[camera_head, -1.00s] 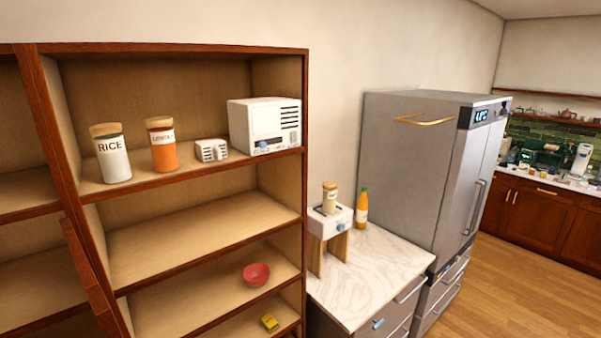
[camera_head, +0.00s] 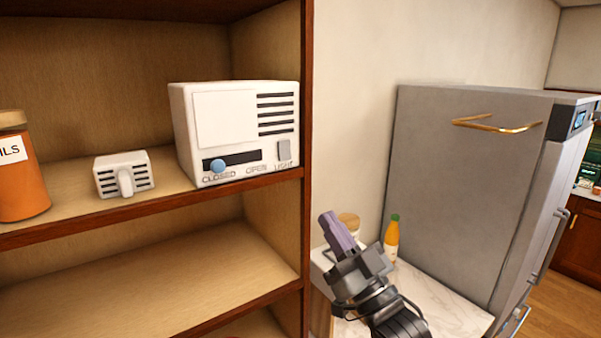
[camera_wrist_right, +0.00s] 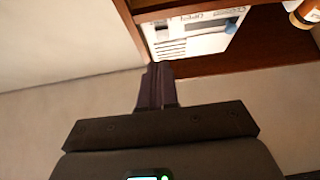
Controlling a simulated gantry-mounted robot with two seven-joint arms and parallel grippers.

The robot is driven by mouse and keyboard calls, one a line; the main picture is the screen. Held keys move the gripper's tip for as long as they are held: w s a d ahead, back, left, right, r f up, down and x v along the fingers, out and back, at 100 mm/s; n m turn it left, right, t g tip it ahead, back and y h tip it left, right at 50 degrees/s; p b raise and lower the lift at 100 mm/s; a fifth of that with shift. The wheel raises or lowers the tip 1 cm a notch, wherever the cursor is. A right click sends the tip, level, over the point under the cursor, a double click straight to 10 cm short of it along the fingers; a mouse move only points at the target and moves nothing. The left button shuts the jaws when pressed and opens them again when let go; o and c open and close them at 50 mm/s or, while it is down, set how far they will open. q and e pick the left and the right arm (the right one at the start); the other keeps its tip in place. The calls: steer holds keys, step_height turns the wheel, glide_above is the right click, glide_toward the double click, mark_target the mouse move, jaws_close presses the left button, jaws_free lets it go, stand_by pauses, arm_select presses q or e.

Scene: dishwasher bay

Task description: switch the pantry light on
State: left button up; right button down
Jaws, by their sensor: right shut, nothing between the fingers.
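The white control box (camera_head: 235,120) stands on the pantry shelf at its right end. Its front has vent slots, a slider with a blue knob (camera_head: 217,166) at the CLOSED end, and a grey rocker switch (camera_head: 284,151) above the word LIGHT. My right gripper (camera_head: 334,228) is shut and empty, pointing up, below and to the right of the box and apart from it. In the right wrist view the shut fingers (camera_wrist_right: 157,88) point towards the shelf, and the box (camera_wrist_right: 185,38) shows upside down beyond them. My left gripper is not in view.
A small white vented unit (camera_head: 124,175) and an orange jar (camera_head: 22,180) stand left of the box. The shelf's upright side (camera_head: 307,110) is close to the box's right. An orange bottle (camera_head: 392,240) stands on the counter behind my gripper; a grey fridge (camera_head: 460,190) is farther right.

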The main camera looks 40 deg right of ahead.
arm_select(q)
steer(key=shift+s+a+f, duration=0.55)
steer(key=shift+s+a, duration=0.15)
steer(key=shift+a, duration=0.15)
arm_select(e)
steer(key=shift+s+a+r+t+h, duration=0.15)
steer(key=shift+s+a+r+t, duration=0.1)
steer(key=shift+s+r, duration=0.2)
steer(key=shift+s+a+r+t+h, duration=0.2)
steer(key=shift+s+r, duration=0.1)
steer(key=shift+r, duration=0.15)
steer(key=shift+w, duration=0.1)
steer(key=p, duration=0.6)
glide_toward(286, 152)
step_height(286, 152, up, 4)
steer(key=w, duration=0.3)
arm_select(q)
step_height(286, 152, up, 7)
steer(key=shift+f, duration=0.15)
arm_select(e)
steer(key=shift+w+d+f, duration=0.1)
steer(key=shift+w+d, duration=0.05)
steer(key=shift+w, duration=0.2)
steer(key=shift+w+d+f, duration=0.15)
steer(key=shift+w, duration=0.25)
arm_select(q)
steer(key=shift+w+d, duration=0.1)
